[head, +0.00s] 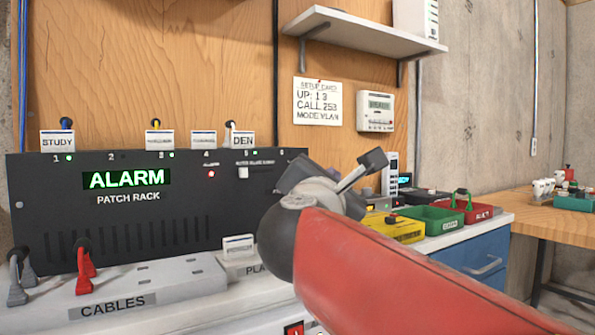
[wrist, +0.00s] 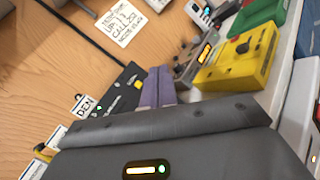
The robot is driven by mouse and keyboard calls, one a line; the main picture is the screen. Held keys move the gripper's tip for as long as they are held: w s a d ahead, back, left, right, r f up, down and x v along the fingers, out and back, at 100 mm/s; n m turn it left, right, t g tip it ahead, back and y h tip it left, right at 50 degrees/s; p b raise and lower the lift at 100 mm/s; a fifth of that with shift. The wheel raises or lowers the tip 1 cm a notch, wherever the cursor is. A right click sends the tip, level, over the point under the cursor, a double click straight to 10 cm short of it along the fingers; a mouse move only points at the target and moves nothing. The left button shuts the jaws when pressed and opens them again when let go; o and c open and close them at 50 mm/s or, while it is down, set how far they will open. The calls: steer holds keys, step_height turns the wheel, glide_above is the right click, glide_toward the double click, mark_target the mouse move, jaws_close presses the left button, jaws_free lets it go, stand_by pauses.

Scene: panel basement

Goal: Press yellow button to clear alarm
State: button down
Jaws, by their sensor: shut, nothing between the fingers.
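The black patch rack (head: 150,235) shows a lit green ALARM display (head: 126,179) and a red light (head: 211,174) under number 4. A small yellow square (wrist: 137,84), possibly the yellow button, sits on the dark rack face near the DEN label in the wrist view. My arm hides that part of the rack in the head view. My gripper (head: 368,170) is raised in front of the rack's right end. In the wrist view its fingers (wrist: 160,86) are together and empty; I cannot tell how far they are from the yellow square.
A yellow box (head: 398,231) with a dark knob, also in the wrist view (wrist: 235,62), stands right of the rack. Green (head: 437,219) and red (head: 470,209) bins stand beyond it. A shelf (head: 365,32) hangs above. Cables (head: 85,258) stand at the lower left.

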steer(key=shift+w, duration=0.1)
steer(key=w+a+p, duration=0.2)
steer(key=w+a, duration=0.3)
steer(key=w, duration=0.2)
stand_by(0.4)
steer(key=shift+w, duration=0.15)
stand_by(1.7)
steer(key=shift+w+a, duration=0.2)
steer(key=shift+w, duration=0.1)
steer(key=shift+w+a, duration=0.2)
steer(key=shift+w, duration=0.05)
stand_by(0.7)
stand_by(0.4)
steer(key=shift+s+d, duration=0.45)
steer(key=shift+s, duration=0.15)
steer(key=shift+s+d+b, duration=0.5)
steer(key=shift+s+d, duration=0.2)
steer(key=shift+s, duration=0.35)
steer(key=shift+s+d+b, duration=0.5)
steer(key=shift+s+d, duration=0.2)
steer(key=shift+s, duration=0.35)
